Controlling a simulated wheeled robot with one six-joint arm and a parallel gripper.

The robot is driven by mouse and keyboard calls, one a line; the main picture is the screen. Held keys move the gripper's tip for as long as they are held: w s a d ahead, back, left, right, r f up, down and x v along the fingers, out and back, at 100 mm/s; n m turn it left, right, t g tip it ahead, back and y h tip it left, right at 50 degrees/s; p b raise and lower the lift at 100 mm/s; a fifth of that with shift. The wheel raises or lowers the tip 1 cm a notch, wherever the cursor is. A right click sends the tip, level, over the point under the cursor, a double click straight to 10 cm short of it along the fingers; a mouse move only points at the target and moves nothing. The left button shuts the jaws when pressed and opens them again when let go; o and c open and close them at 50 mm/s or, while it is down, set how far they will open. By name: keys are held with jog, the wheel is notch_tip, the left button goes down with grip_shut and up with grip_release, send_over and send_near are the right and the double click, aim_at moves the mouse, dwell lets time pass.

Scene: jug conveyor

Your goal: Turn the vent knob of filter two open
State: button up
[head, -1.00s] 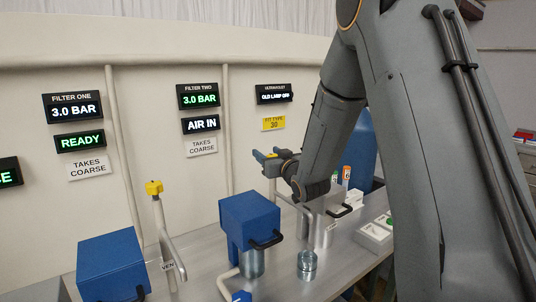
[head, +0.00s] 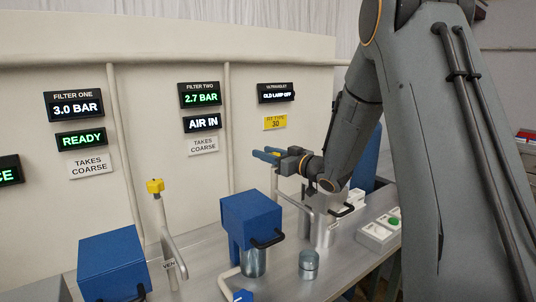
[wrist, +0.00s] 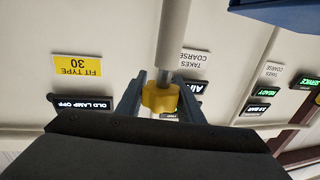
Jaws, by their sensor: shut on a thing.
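In the wrist view a yellow vent knob (wrist: 160,97) sits on a grey pipe, between the two fingers of my gripper (wrist: 159,100), which is shut on it. In the head view my gripper (head: 266,155) reaches in from the right at the top of a grey pipe behind the blue filter two housing (head: 250,217); the fingers hide the knob there. The filter two display (head: 200,94) reads 2.7 BAR, and the sign below it (head: 202,124) reads AIR IN.
Another yellow knob (head: 155,186) stands on a pipe near the left blue housing (head: 112,263). Filter one reads 3.0 BAR (head: 74,106) and READY. A clear glass jar (head: 309,266) stands on the metal bench, right of filter two.

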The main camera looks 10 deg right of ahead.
jog(key=shift+s+a+n+g+y+b, duration=0.25)
jog(key=shift+s+n+g+y, duration=0.1)
jog(key=shift+n+g+y, duration=1.15)
jog(key=shift+s+a+n+g+y+b, duration=0.3)
jog(key=shift+n+g+y, duration=0.85)
jog(key=shift+g, duration=0.7)
jog(key=shift+s+a+n+g+y+b, duration=0.25)
jog(key=shift+s+n+g+y, duration=0.1)
jog(key=shift+n+g+y, duration=1)
jog(key=shift+g, duration=0.5)
jog(key=o, duration=1.1)
jog(key=shift+c, duration=0.2)
jog(key=shift+s+d, duration=0.1)
jog(key=shift+d, duration=0.05)
jog(key=b+v, duration=0.2)
jog(key=v, duration=0.5)
jog(key=shift+d+r+b, duration=0.1)
jog(key=shift+d+b, duration=0.2)
jog(key=shift+b, duration=0.1)
